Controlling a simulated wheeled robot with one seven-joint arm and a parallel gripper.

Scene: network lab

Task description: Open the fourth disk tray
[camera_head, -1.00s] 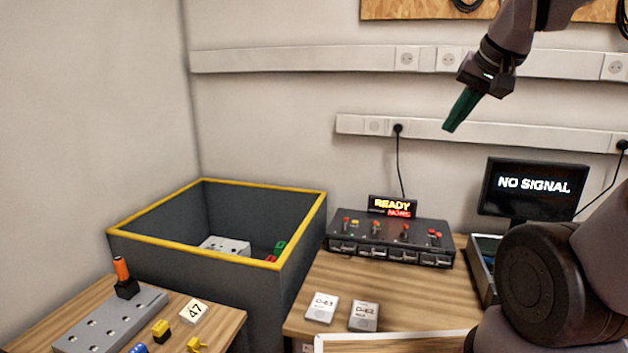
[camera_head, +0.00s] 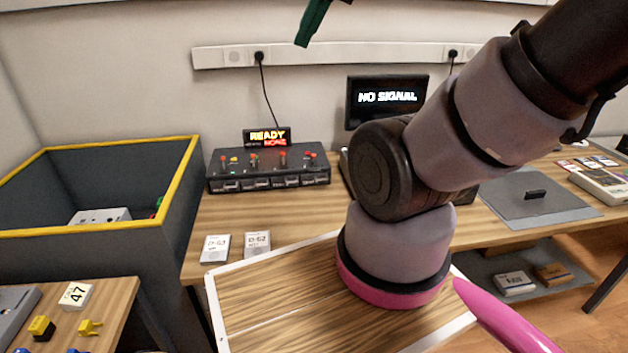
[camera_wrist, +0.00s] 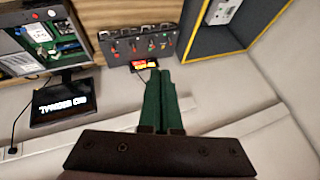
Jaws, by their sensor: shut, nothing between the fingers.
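A black unit (camera_head: 268,166) with a row of trays along its lower front and small red-tipped levers on top stands on the wooden bench against the wall. Its rightmost tray front (camera_head: 316,180) looks flush with the others. A small display (camera_head: 267,137) behind it reads READY and NONE. My gripper (camera_head: 304,40) has green fingers and is high above the unit, cut off by the top edge. In the wrist view its fingers (camera_wrist: 160,80) are together with nothing between them; the unit (camera_wrist: 140,46) shows beyond them, upside down, with its display partly behind the fingertips.
A NO SIGNAL monitor (camera_head: 388,100) stands right of the unit, partly behind my arm. An open chassis (camera_wrist: 40,40) lies near it. Two labelled drives (camera_head: 257,244) lie on the bench front. A yellow-rimmed grey bin (camera_head: 190,185) stands at left. A socket rail (camera_head: 350,54) runs above.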

